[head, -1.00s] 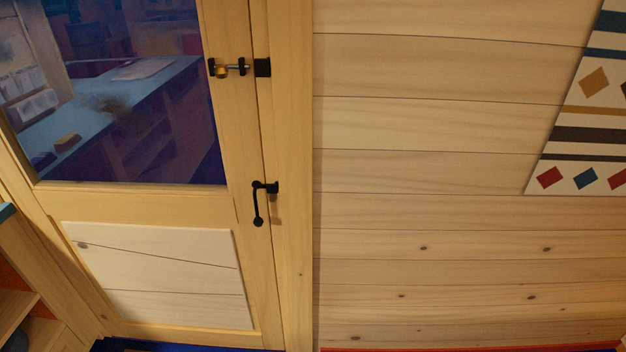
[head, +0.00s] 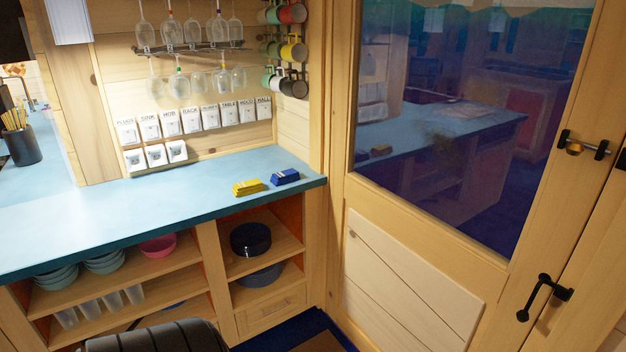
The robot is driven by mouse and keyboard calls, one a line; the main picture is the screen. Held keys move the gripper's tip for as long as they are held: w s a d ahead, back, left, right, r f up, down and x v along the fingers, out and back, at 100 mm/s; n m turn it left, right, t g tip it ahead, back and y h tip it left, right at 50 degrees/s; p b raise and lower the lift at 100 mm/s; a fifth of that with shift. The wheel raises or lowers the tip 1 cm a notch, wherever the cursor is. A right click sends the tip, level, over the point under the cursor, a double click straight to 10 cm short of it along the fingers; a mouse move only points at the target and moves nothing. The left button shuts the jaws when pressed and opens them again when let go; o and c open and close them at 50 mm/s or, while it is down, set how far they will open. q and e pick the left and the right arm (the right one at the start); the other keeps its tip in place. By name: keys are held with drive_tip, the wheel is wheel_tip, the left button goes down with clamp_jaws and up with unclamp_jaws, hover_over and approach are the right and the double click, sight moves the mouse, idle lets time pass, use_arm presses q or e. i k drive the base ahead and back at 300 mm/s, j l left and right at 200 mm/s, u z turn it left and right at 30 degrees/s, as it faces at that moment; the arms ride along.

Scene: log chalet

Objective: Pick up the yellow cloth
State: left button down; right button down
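The yellow cloth (head: 248,187) lies folded on the blue counter (head: 150,199), near its right end. A folded blue cloth (head: 286,177) lies just to its right, close beside it. Neither of my grippers shows in the head view.
Shelves under the counter hold bowls (head: 105,262), clear cups (head: 88,305) and a black pot (head: 250,239). Glasses (head: 190,34) and mugs (head: 293,50) hang above. A glazed wooden door (head: 415,280) with a black handle (head: 545,297) stands at right. A dark rounded object (head: 155,338) is at the bottom edge.

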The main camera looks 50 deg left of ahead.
sight(243, 189)
drive_tip(key=u, duration=2.15)
